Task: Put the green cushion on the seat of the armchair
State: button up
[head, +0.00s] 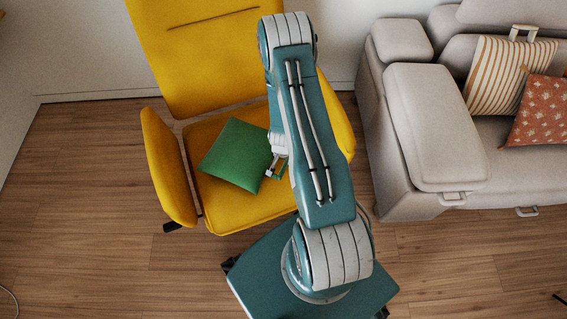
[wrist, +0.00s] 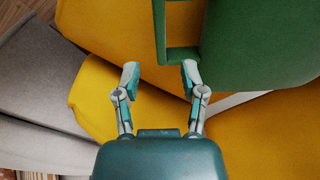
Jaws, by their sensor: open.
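The green cushion (head: 237,155) lies on the seat of the yellow armchair (head: 225,219), turned at an angle between the armrests. In the wrist view the cushion (wrist: 262,45) fills the upper right, with a green loop handle (wrist: 182,55) on its side. The armchair's yellow fabric (wrist: 105,35) shows around it. My gripper (head: 276,168) is at the cushion's right side in the head view. In the wrist view my gripper (wrist: 160,76) is open and empty. Its right fingertip is close to the loop's lower end; I cannot tell whether they touch.
A grey sofa (head: 435,125) stands to the right with a striped cushion (head: 497,75) and a red patterned cushion (head: 541,112). The armchair's left armrest (head: 168,165) rises beside the seat. Wooden floor (head: 90,210) is clear at the left.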

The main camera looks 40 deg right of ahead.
jog(key=w+a+r+n+t, duration=0.1)
jog(key=w+a+r+n, duration=0.15)
jog(key=r, duration=0.85)
jog(key=w+a+r+n+t+y, duration=0.1)
jog(key=a+r, duration=0.3)
jog(key=r, duration=0.6)
jog(key=w+a+r+n+t, duration=0.1)
jog(key=a+r+n, duration=0.15)
jog(key=r, duration=0.85)
jog(key=s+a+r+n, duration=0.3)
jog(key=s+a+r, duration=0.1)
jog(key=s+r, duration=0.5)
jog(key=s+a+r+n+t, duration=0.1)
jog(key=s+a+r, duration=0.3)
jog(key=s+r, duration=0.5)
notch_tip(320, 180, up, 2)
jog(key=shift+s+n+t, duration=0.2)
jog(key=shift+n+t, duration=0.1)
jog(key=shift+n, duration=0.6)
